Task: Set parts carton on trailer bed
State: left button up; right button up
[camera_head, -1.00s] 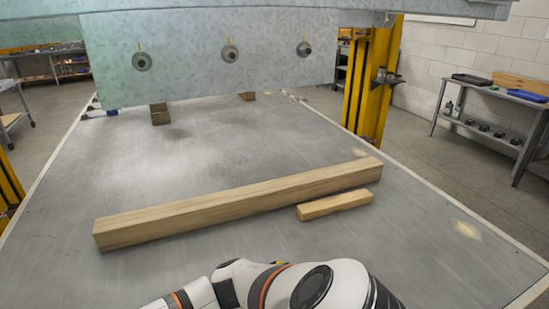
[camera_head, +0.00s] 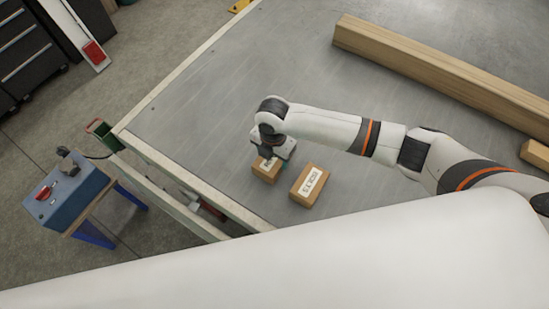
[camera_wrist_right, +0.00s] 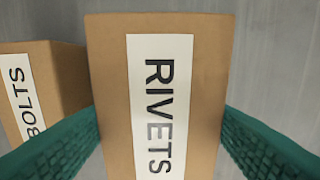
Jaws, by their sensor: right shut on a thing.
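My right gripper (camera_head: 272,157) points down over the near left edge of the trailer bed (camera_head: 215,110). It is shut on a brown carton (camera_head: 264,173) with a white label. In the right wrist view the held carton (camera_wrist_right: 205,90) reads RIVETS, with a green finger on each side. A second brown carton (camera_head: 309,186) lies on the bed just right of it; its label reads BOLTS in the wrist view (camera_wrist_right: 50,72). The held carton is at or just above the bed; I cannot tell if it touches. My left gripper is out of view.
A long timber beam (camera_head: 440,75) and a short block (camera_head: 536,154) lie on the bed at right. A blue box (camera_head: 68,195) on a stand is off the bed at left. The bed left of the beam is largely clear.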

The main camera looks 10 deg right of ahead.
aim_at(273, 162)
jog(key=shift+f, duration=1.6)
jog(key=shift+f, duration=0.1)
jog(key=o, duration=1.2)
notch_tip(273, 162, up, 12)
jog(key=shift+r, duration=0.15)
